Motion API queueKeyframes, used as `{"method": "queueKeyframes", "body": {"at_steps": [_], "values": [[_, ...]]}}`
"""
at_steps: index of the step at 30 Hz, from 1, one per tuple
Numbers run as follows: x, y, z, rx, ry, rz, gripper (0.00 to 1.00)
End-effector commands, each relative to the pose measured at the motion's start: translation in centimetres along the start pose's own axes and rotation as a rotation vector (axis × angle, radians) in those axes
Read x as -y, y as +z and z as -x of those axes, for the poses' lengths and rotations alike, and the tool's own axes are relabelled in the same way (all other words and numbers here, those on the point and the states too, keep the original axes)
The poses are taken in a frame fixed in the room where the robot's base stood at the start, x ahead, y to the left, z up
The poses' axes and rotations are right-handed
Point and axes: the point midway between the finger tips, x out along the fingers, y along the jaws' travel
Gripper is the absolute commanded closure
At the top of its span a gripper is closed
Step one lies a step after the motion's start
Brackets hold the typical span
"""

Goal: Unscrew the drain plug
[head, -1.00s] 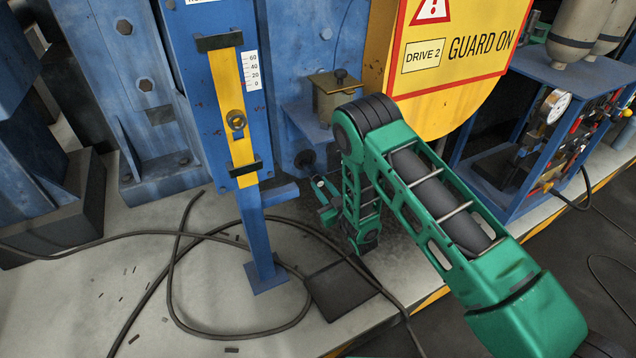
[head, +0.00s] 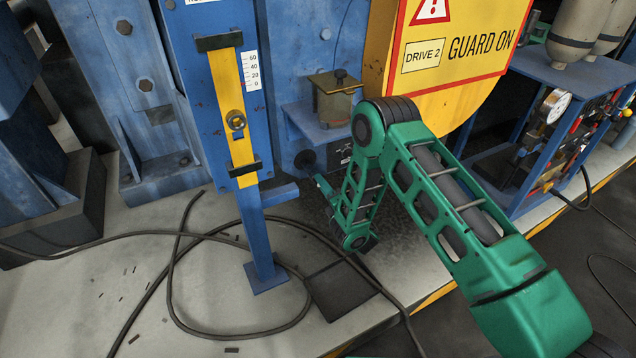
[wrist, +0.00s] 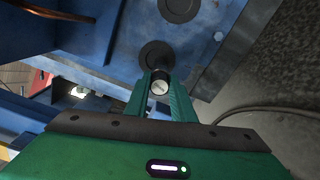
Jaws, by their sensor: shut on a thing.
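My gripper (wrist: 160,98) is shut on a small round pale metal piece (wrist: 159,87), which looks like the drain plug. In the wrist view its round end face shows between the two green fingers. A dark round disc (wrist: 157,55) on the blue machine wall lies just beyond the fingertips. I cannot tell whether the plug is still in its hole. In the head view my gripper (head: 326,188) is small and low beside the blue wall, partly hidden by my own arm, and the plug cannot be made out there.
A blue post with a yellow strip (head: 232,115) stands left of my gripper. A loose black hose (head: 172,290) loops over the pale floor. A dark square plate (head: 340,290) lies below my arm. A yellow guard (head: 455,60) and a blue rack (head: 500,180) stand to the right.

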Motion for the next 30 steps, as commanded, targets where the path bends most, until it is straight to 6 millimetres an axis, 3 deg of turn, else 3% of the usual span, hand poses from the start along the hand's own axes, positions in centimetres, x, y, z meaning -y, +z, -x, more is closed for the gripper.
{"method": "queueKeyframes", "body": {"at_steps": [12,16,23,24,25,30], "values": [[-0.71,-0.34,-0.24,-0.002,0.014,0.646,1.0],[-0.77,-0.29,-0.27,0.0,0.014,0.747,1.0],[-0.81,-0.17,-0.31,0.001,0.014,0.764,1.0],[-0.82,-0.15,-0.32,0.002,0.014,0.764,0.73],[-0.81,-0.12,-0.32,0.002,0.014,0.764,0.67],[-0.61,-0.04,-0.22,0.001,0.009,0.763,0.67]]}}
